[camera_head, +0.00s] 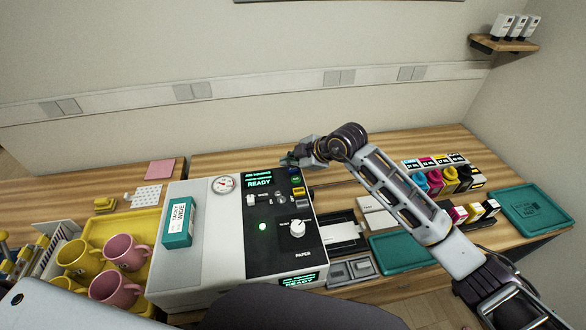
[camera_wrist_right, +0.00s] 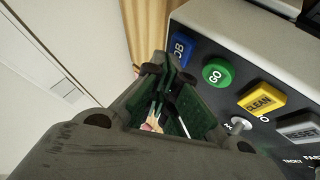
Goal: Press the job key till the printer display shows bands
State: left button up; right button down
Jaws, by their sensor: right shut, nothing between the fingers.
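The printer (camera_head: 205,262) is a pale box with a black panel, and its upper display (camera_head: 260,180) shows READY in green text, with no bands. The blue job key (camera_wrist_right: 181,48) is at the panel's far end; its label is partly covered by my fingertips in the right wrist view. In the head view the blue key (camera_head: 293,171) is just below my gripper. My right gripper (camera_head: 292,160) is shut and empty, its tips (camera_wrist_right: 165,75) right beside the job key. I cannot tell whether they touch it. My left gripper is not in view.
Close to the job key are the green GO key (camera_wrist_right: 217,72), yellow CLEAN key (camera_wrist_right: 262,101) and grey RESET key (camera_wrist_right: 300,130). A teal-and-white box (camera_head: 179,222) stands on the printer. Mugs on a yellow tray (camera_head: 152,222) are left; ink bottles (camera_head: 436,180) and teal trays are right.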

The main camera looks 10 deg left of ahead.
aim_at(291, 170)
jog(key=shift+f, duration=0.5)
dwell(0.8)
jog(key=shift+r, duration=0.1)
dwell(0.3)
jog(key=shift+r+p, duration=0.65)
jog(key=shift+r, duration=0.2)
jog(key=shift+r+p, duration=1.9)
jog(key=shift+r, duration=0.6)
jog(key=shift+d+f, duration=0.1)
